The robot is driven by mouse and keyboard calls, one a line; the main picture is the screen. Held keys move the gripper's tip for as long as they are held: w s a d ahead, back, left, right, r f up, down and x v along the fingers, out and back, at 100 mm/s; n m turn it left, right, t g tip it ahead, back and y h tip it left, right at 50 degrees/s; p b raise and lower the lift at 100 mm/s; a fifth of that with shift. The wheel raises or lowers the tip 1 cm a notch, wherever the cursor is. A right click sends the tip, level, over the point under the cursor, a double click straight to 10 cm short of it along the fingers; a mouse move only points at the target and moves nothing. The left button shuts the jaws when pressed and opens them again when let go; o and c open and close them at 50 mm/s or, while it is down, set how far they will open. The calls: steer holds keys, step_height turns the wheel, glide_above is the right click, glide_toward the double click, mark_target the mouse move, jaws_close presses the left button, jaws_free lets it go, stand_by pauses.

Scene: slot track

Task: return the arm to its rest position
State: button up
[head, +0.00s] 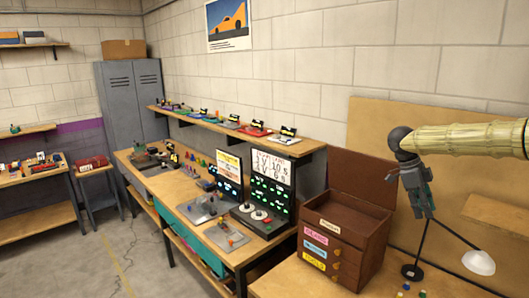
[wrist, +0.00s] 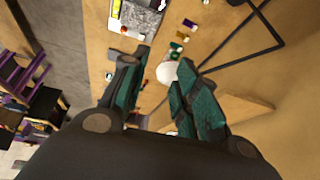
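My gripper (head: 421,205) hangs pointing down at the end of my arm, on the right of the head view. It is above the right-hand wooden table (head: 290,285), to the right of the brown wooden drawer box (head: 365,225). In the wrist view the two green-padded fingers of my gripper (wrist: 158,75) stand apart with a gap between them. Nothing is held between them. Small coloured items and a white round thing lie on the surface beyond the fingertips.
A desk lamp (head: 478,262) with a white shade stands on the right table close to my gripper. The drawer box has its lid raised. A long workbench (head: 165,185) with screens and trays runs along the wall to the left. The floor (head: 70,255) at lower left is open.

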steer(key=w+a+f+n+t+h, duration=0.1)
steer(key=w+a+f+n+h, duration=0.15)
steer(key=f, duration=0.55)
steer(key=w+a+f+n+t+h, duration=0.1)
steer(key=w+a+f+n+h, duration=0.2)
steer(key=f, duration=0.4)
steer(key=s+a+f+n+t, duration=0.2)
steer(key=a+f+n+t, duration=0.1)
steer(key=a+f, duration=0.3)
steer(key=s+a+f+n+t, duration=0.2)
steer(key=a+f+n+t, duration=0.15)
steer(key=f, duration=0.55)
steer(key=s+a+f+n+y, duration=0.35)
steer(key=s+a+f, duration=0.2)
steer(key=s, duration=0.35)
steer(key=s+a+f+n+g+y, duration=0.1)
steer(key=s+a+f+n+y, duration=0.1)
steer(key=s+a+f+n, duration=0.5)
steer(key=s+a+f+y, duration=0.2)
steer(key=s+a+f, duration=0.15)
steer(key=s, duration=0.75)
steer(key=s+a+f+n+g+y, duration=0.2)
steer(key=s+n+g, duration=0.25)
steer(key=s, duration=1.55)
step_height(320, 180, down, 14)
steer(key=b, duration=1.5)
steer(key=shift+w+d+f+m, duration=0.2)
steer(key=shift+w+m, duration=0.05)
steer(key=shift+m, duration=0.15)
